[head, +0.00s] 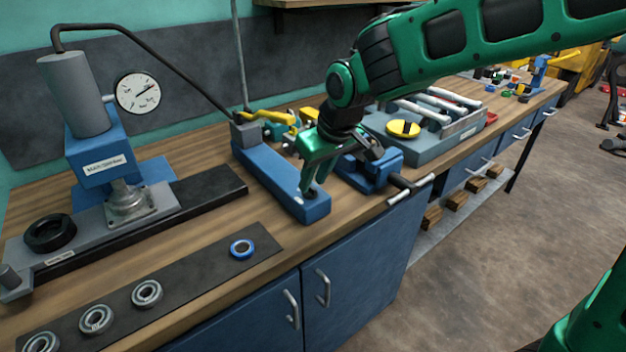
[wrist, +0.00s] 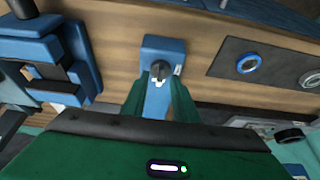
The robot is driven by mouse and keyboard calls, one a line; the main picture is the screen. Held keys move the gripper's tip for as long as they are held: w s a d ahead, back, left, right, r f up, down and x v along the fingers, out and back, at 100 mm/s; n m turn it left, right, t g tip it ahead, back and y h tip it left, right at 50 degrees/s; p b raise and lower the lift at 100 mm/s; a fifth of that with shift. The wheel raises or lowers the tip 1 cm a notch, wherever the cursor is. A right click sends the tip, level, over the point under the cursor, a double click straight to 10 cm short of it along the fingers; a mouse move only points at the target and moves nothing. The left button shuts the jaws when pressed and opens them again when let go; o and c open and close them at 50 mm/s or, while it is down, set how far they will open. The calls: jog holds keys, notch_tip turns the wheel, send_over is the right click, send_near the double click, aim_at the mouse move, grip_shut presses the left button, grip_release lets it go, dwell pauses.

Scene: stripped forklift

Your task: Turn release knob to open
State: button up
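The release knob (wrist: 162,67) is a small dark round knob on the front end of the blue hand pump (wrist: 155,46). In the head view the long blue pump body (head: 270,178) lies on the wooden bench, and the knob is mostly hidden by my green fingers. My gripper (head: 312,188) points down over that front end. In the wrist view my gripper (wrist: 160,76) is open, with one finger on each side of the knob. Some blue shows between the fingers. I cannot tell whether a finger touches the knob.
A blue vise (head: 372,172) stands close on the right of my gripper. A press (head: 98,158) with a gauge (head: 138,93) stands at the left, joined to the pump by a black hose (head: 160,67). A dark mat (head: 200,275) carries several rings.

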jog(key=shift+w+a+f, duration=0.1)
jog(key=shift+w+f, duration=0.1)
jog(key=shift+f, duration=0.35)
grip_shut()
